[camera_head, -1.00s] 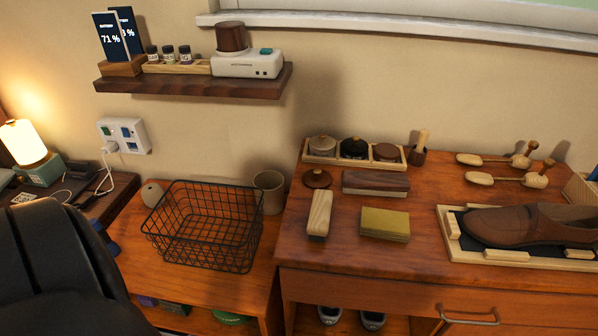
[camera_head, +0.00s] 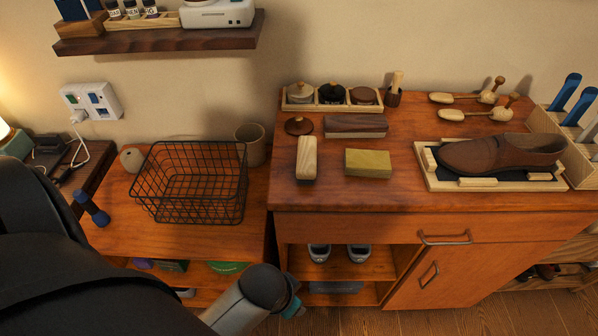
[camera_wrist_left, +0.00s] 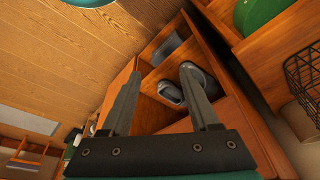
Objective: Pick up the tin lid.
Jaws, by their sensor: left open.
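The tin lid, a dark brown round lid with a small knob (camera_head: 299,125), lies on the wooden dresser top in front of a tray of tins. Behind it, the tray (camera_head: 299,107) holds a grey tin and a black tin with knobbed lids, and a brown tin (camera_head: 363,96) without a knob. My left gripper (camera_wrist_left: 160,70) is open and empty in the left wrist view, facing the dresser's lower shelf with grey shoes. In the head view only my left arm's wrist part shows, low in front of the dresser and well away from the lid. My right gripper is not in view.
Near the lid are a dark wood-backed brush (camera_head: 356,126), an upright-lying pale brush (camera_head: 306,158) and a yellow block (camera_head: 368,163). A shoe (camera_head: 500,153) rests in a tray at right. A wire basket (camera_head: 190,185) and a cup (camera_head: 251,145) stand on the lower left surface.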

